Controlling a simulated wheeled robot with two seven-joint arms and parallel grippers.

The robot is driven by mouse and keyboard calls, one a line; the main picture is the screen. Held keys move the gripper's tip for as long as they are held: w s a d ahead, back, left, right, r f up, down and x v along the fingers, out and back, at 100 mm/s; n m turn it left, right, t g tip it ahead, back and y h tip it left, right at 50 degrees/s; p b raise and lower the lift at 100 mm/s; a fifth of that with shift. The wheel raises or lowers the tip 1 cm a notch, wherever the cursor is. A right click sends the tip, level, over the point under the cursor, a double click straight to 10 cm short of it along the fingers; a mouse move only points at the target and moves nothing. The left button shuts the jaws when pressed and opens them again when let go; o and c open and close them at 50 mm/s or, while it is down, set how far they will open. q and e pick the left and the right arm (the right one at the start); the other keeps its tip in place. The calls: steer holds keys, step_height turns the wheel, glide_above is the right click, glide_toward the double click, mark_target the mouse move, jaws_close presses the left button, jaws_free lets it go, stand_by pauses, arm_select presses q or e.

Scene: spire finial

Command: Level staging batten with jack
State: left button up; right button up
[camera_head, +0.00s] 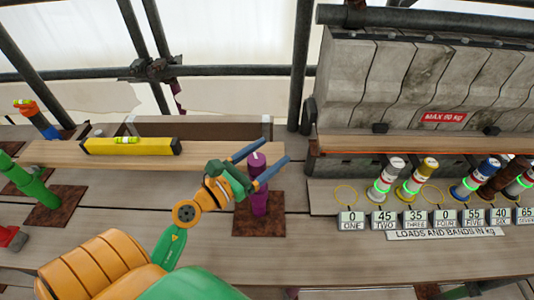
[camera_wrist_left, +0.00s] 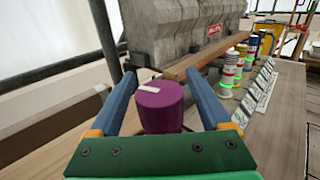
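The wooden batten (camera_head: 225,152) runs across the left half of the head view, with a yellow spirit level (camera_head: 130,147) lying on it. A purple jack (camera_head: 259,203) stands upright at the batten's right part, on a rusty plate (camera_head: 262,226). Its round purple knob with a white mark also shows in the left wrist view (camera_wrist_left: 158,108). My left gripper (camera_head: 277,150) is open, with its blue fingers on either side of the knob. Contact with the knob cannot be told. A green jack (camera_head: 32,183) stands at the left. My right gripper is not seen.
Several banded weights, including a yellow one (camera_head: 418,178), stand at the right behind numbered labels (camera_head: 415,217). Grey stone blocks (camera_head: 400,80) rise behind them. A dark scaffold pole (camera_head: 301,60) stands behind the jack. The front boards (camera_head: 340,255) are mostly clear.

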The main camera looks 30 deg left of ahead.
mark_target(249, 168)
arm_select(q)
steer(key=shift+s+a+f+b, duration=0.1)
steer(key=shift+s+f+b, duration=0.1)
steer(key=shift+s+b, duration=0.2)
steer(key=b+v, duration=0.3)
steer(key=v, duration=0.2)
steer(key=shift+s+a+f, duration=0.1)
steer(key=shift+s, duration=0.2)
steer(key=shift+s+r, duration=0.25)
steer(key=shift+s, duration=0.15)
steer(key=shift+w, duration=0.1)
steer(key=shift+a, duration=0.1)
